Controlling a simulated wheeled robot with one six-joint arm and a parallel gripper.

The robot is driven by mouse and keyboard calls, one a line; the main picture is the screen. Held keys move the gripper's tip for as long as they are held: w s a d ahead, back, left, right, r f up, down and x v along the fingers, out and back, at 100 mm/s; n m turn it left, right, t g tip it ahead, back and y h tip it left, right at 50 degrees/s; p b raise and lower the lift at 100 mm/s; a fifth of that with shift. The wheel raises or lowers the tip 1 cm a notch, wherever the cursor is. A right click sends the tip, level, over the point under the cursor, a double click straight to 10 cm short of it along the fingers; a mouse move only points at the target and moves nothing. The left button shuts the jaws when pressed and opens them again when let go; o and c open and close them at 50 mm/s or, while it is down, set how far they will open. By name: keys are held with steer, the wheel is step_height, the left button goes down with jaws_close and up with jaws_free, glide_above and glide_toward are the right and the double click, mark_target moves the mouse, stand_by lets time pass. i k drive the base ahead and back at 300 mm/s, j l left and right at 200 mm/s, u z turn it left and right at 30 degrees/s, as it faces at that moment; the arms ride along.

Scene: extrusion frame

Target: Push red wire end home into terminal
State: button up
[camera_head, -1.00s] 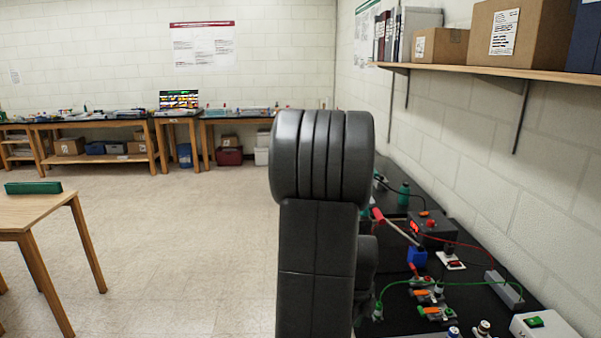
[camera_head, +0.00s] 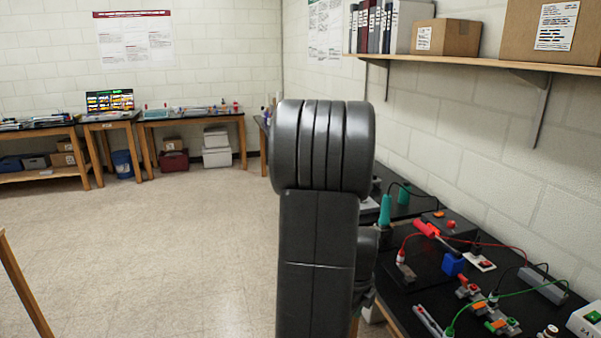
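A thin red wire (camera_head: 470,239) arcs over the black bench on the right. Its left end stands at a small red-and-white plug-like piece (camera_head: 400,257). The other end runs right towards a grey block (camera_head: 543,284). I cannot tell which terminal belongs to the red wire, or how deep any wire end sits. My dark arm fills the middle of the view, left of the bench. My gripper is not visible; the arm may hide it.
A green wire (camera_head: 510,303), a blue block (camera_head: 453,264), a red-handled tool (camera_head: 427,229), a black box (camera_head: 450,224) and a teal bottle-like piece (camera_head: 385,212) crowd the bench. A shelf (camera_head: 480,62) with boxes overhangs it. Open floor (camera_head: 180,250) lies left.

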mark_target(401, 254)
steer(key=i+z, duration=0.2)
steer(key=i, duration=0.25)
steer(key=i+j+z, duration=0.2)
steer(key=i, duration=0.25)
steer(key=i+j+z, duration=0.1)
steer(key=i+z, duration=0.15)
steer(key=i, duration=0.2)
steer(key=i+l, duration=0.2)
steer(key=k+l, duration=0.1)
steer(key=z, duration=0.05)
